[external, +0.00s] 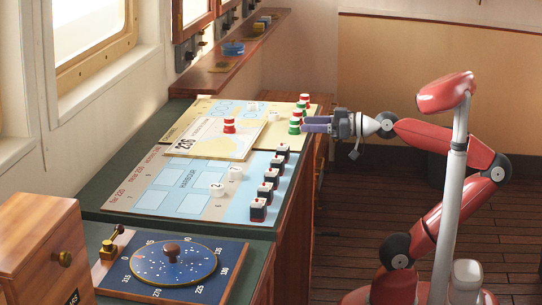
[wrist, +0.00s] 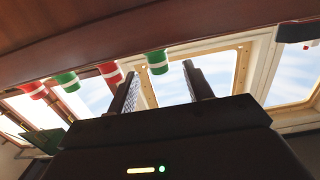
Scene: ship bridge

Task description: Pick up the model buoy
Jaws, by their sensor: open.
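Several small model buoys with red or green and white bands stand in a row along the right edge of the chart table. The nearest is a green and white buoy (external: 295,127), with a red one (external: 297,115) just behind it. Another red and white buoy (external: 229,125) stands on a raised board further left. My gripper (external: 304,124) is open at the table's right edge, its fingers pointing left at the nearest green buoy. In the wrist view the green buoy (wrist: 157,62) shows between the two fingers, beyond or near their tips; contact cannot be told.
Dark blocks with white tops (external: 265,188) line the table's right side nearer the camera. White pieces (external: 217,190) stand on the chart. A compass disc board (external: 173,262) and wooden box (external: 40,245) are in front. A shelf (external: 235,50) runs along the windows.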

